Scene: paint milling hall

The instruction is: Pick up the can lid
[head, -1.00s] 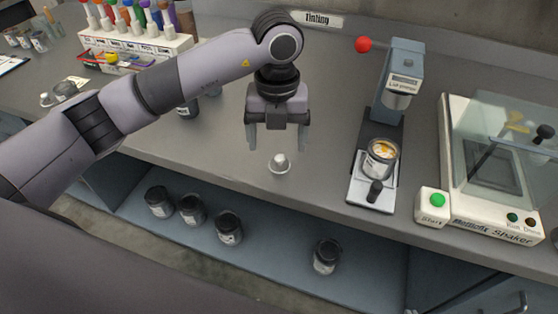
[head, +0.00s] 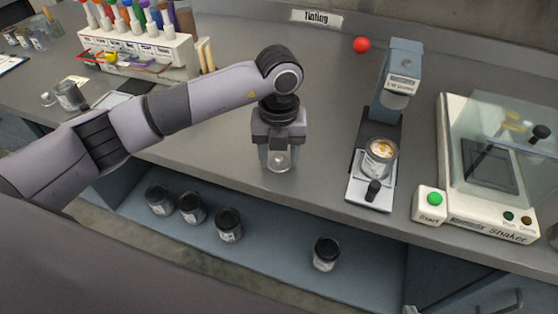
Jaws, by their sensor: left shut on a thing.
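The can lid (head: 280,161) is a small pale disc with a raised knob, near the front edge of the worktop. My left gripper (head: 279,160) points down over it and is shut on it, with the fingers on either side. The lid appears at or just above the worktop; the exact gap cannot be told. An open can with orange and white contents (head: 380,152) stands on the base plate of the lid press (head: 400,80). My right gripper is not in view.
The shaker (head: 490,160) with its green-button start box (head: 430,205) stands at the right. A rack of coloured tinting bottles (head: 135,50) is at the back left. Several dark-lidded cans (head: 228,225) stand on the lower shelf. The worktop between gripper and press is clear.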

